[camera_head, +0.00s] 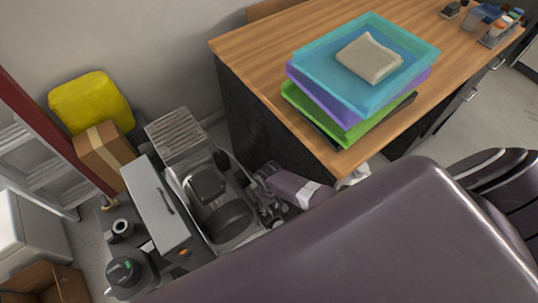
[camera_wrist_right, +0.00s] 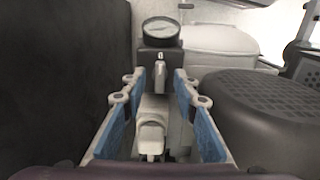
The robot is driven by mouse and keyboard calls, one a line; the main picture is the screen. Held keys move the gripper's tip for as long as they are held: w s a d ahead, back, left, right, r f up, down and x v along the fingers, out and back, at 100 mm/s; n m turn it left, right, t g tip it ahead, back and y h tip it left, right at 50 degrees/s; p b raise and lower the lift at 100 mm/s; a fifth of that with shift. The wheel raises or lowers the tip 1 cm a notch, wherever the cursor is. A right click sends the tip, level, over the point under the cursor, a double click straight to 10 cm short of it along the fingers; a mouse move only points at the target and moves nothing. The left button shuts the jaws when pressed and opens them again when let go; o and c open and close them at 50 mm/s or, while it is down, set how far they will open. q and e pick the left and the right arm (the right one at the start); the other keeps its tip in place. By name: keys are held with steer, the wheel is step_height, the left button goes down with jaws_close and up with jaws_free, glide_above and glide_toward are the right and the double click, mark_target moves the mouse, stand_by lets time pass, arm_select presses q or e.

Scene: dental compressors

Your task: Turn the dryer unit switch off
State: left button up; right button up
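The compressor and dryer equipment (camera_head: 222,222) stands on the floor left of the wooden desk, with dark round parts in a pale frame. My right gripper (camera_head: 264,208) reaches down at its right side, near the desk's dark side panel. In the right wrist view, my right gripper (camera_wrist_right: 155,95) is open, its blue-padded fingers apart. Between and just beyond the tips is a small dark grey box with a pale lever-like part (camera_wrist_right: 159,76), apparently the switch. A round gauge (camera_wrist_right: 160,31) sits above it. I cannot tell whether the fingers touch the lever. My left gripper is not in view.
A black ribbed housing (camera_wrist_right: 265,115) is close on the right of the gripper, and a dark panel (camera_wrist_right: 65,80) on the left. The desk (camera_head: 250,55) carries stacked trays (camera_head: 317,75). Boxes (camera_head: 104,154) and a yellow container (camera_head: 90,103) stand at the left.

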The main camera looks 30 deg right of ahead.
mark_target(269, 209)
step_height(269, 209, up, 11)
steer(key=shift+f, duration=0.15)
stand_by(0.4)
stand_by(0.4)
steer(key=s+f, duration=0.2)
steer(key=f, duration=0.1)
steer(key=s+d+f, duration=0.1)
steer(key=s+f, duration=0.1)
steer(key=f, duration=0.1)
steer(key=s+f, duration=0.2)
steer(key=f, duration=0.1)
steer(key=shift+d, duration=0.3)
steer(key=s+f, duration=0.4)
steer(key=s, duration=0.5)
steer(key=s+d+f, duration=0.1)
steer(key=s+f, duration=0.4)
steer(key=s, duration=0.4)
steer(key=s+d+f+n+t, duration=0.1)
steer(key=s+f, duration=0.3)
steer(key=s, duration=0.5)
steer(key=shift+f, duration=0.4)
